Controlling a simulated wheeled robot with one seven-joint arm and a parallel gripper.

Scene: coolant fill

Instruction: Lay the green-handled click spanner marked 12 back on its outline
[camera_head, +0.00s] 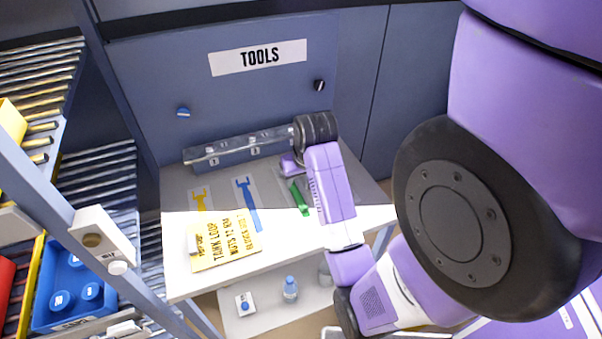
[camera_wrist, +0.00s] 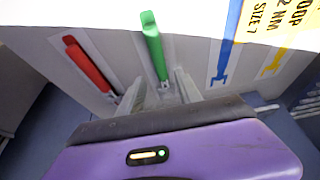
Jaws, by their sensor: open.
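The green-handled spanner (camera_wrist: 153,45) lies on a pale panel of the bench, its grey end towards my gripper. It also shows in the head view (camera_head: 300,198), beside my forearm. I cannot read a 12 on it. My gripper (camera_wrist: 163,85) is open, with one finger on each side of the spanner's grey end; I cannot tell whether they touch it. No green outline shows around the spanner. A flat blue spanner shape (camera_head: 247,204) and a flat yellow one (camera_head: 201,199) lie to its left in the head view.
A red-handled tool (camera_wrist: 88,62) lies left of the green one in the wrist view. A yellow printed card (camera_head: 224,240) lies at the bench's front. A clear rail (camera_head: 230,154) runs along the back. A bottle (camera_head: 290,289) stands on the lower shelf.

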